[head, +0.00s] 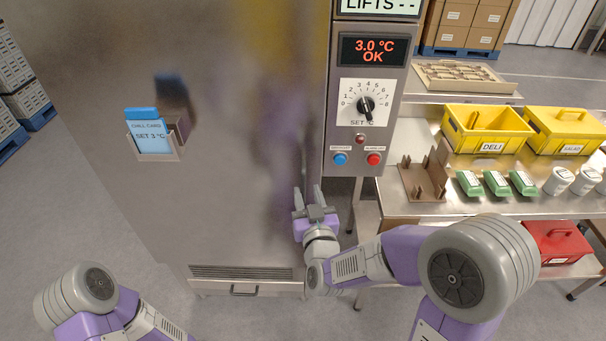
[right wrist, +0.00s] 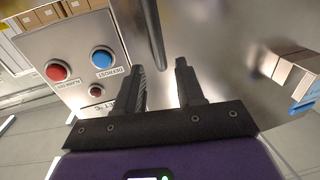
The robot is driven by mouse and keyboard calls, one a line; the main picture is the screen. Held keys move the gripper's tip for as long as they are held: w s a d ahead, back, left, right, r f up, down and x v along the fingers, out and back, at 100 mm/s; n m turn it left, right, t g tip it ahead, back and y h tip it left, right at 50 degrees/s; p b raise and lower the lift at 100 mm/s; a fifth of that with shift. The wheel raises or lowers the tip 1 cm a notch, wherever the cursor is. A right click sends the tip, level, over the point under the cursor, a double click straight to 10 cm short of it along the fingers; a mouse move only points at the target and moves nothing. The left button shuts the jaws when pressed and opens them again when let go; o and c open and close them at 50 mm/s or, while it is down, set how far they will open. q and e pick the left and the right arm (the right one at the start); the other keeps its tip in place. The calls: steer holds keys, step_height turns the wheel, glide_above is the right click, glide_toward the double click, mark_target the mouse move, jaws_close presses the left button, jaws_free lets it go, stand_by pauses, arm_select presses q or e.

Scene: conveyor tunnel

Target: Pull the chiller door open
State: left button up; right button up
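The chiller door (head: 230,110) is a large brushed-steel panel filling the left and middle of the head view; it looks shut. My right gripper (head: 308,190) is in front of its right edge, fingers pointing up along the door. In the right wrist view my right gripper (right wrist: 161,66) is open, its two dark fingers apart. A dark grey bar (right wrist: 155,35), apparently the door handle, comes down from the top and ends near the gap between the fingertips; I cannot tell whether they touch. The handle does not show clearly in the head view. My left gripper is out of view.
A control panel (head: 365,100) with a display, dial and buttons stands right of the door. A card holder (head: 158,145) sticks out from the door. A steel table (head: 410,210) with yellow boxes, green packs and white tubs is at right. Open floor lies at left.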

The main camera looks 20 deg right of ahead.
mark_target(304, 181)
steer(key=shift+w+r+p, duration=0.15)
steer(key=shift+w+p, duration=0.55)
steer(key=shift+p, duration=0.25)
steer(key=shift+w+d+f+b, duration=0.1)
steer(key=shift+w+d+b, duration=0.1)
steer(key=shift+w, duration=1.05)
steer(key=shift+w+d+f+b, duration=0.1)
steer(key=shift+w+b, duration=0.05)
steer(key=shift+w, duration=1.05)
jaws_close()
